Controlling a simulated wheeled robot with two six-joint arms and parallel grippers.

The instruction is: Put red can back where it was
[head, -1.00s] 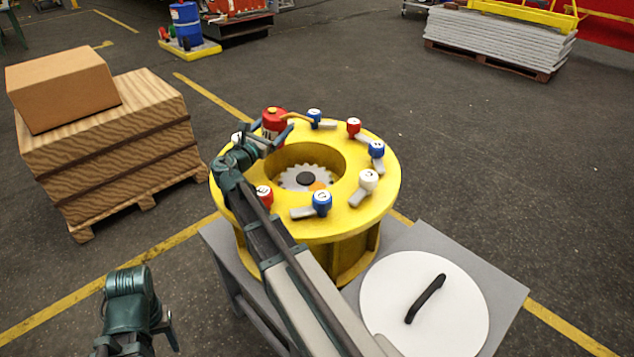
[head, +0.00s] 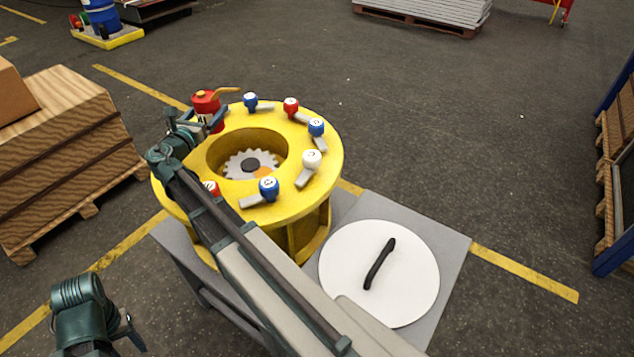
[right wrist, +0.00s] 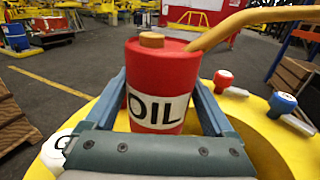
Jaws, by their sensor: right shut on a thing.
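The red can (head: 207,104), with an orange spout, is at the far left edge of the yellow ring-shaped housing (head: 325,165) in the head view. In the right wrist view the can (right wrist: 162,75) is upright, with an OIL label and a tan cap. My right gripper (head: 208,122) is shut on it, a blue-grey finger on each side. The can's base is hidden, so I cannot tell whether it touches the ring. My left gripper (head: 132,332) is at the lower left, away from the can; its jaw opening is unclear.
Several blue, red and white knobbed levers, including a blue one (head: 268,187), stand around the ring's opening with a gear (head: 240,165). A white lid (head: 405,290) with a black handle lies on the grey table (head: 453,240). Wooden crates (head: 75,150) stand at left.

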